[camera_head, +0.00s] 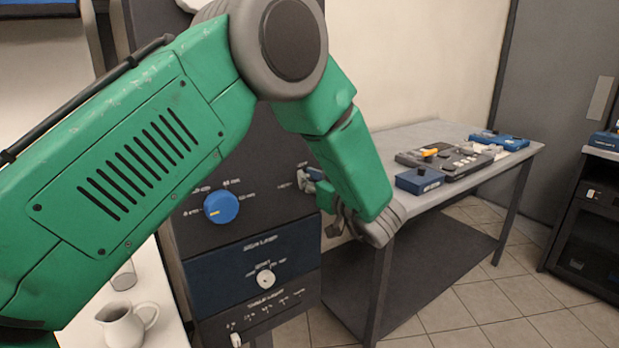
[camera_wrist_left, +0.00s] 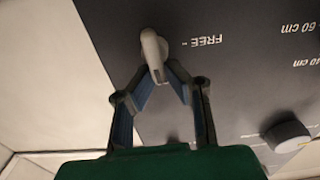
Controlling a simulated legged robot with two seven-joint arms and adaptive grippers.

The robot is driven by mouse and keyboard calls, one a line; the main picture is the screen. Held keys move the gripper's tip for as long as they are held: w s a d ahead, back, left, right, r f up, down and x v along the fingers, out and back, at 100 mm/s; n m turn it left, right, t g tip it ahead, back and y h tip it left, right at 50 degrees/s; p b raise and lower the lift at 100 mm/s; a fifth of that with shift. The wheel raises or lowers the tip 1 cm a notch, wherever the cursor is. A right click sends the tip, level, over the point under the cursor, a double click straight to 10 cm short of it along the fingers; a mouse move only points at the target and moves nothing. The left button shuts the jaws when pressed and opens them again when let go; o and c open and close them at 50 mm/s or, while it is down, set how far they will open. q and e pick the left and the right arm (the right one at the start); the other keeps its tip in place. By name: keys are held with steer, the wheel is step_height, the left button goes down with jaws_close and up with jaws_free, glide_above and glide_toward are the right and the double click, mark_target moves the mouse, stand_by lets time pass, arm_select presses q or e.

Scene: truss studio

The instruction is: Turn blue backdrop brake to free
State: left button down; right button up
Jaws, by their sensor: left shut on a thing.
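The brake lever (camera_wrist_left: 153,50) is a pale grey handle on the dark panel, next to a FREE label that reads upside down in the left wrist view. My left gripper (camera_wrist_left: 160,77) is shut on the lever, its two fingers meeting at the lever's lower end. In the head view my left gripper (camera_head: 312,184) is at the panel's right edge, partly hidden by my green arm. A blue round knob (camera_head: 221,206) with a cm scale sits left of it on the same panel (camera_head: 250,226). The lever's exact angle is hard to tell. My right gripper is out of view.
Below the knob are a dark blue panel with a white dial (camera_head: 265,279) and a slider panel. A grey table (camera_head: 430,132) with control boxes (camera_head: 445,160) stands to the right. A white jug (camera_head: 124,324) stands at lower left. A black rack (camera_head: 590,220) is at far right.

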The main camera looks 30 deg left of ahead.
mark_target(296, 184)
arm_select(q)
steer(key=n+b, duration=0.1)
steer(key=n, duration=0.1)
steer(key=s+f+n+b, duration=0.1)
steer(key=n+b, duration=0.1)
steer(key=n, duration=0.1)
steer(key=n+b, duration=0.1)
steer(key=n, duration=0.1)
steer(key=shift+s+a+f+n, duration=0.15)
steer(key=shift+f+n, duration=0.25)
steer(key=n+b, duration=0.2)
steer(key=shift+s+f+n+b, duration=0.1)
steer(key=shift+f+n+b, duration=0.1)
steer(key=shift+n+b, duration=0.15)
steer(key=n+b, duration=0.4)
steer(key=shift+s+a+f, duration=0.1)
steer(key=shift+f, duration=0.2)
steer(key=n+b, duration=0.2)
steer(key=shift+b, duration=0.35)
steer(key=shift+r+n, duration=0.1)
steer(key=shift+n, duration=0.35)
steer(key=shift+b, duration=0.3)
steer(key=shift+r, duration=0.1)
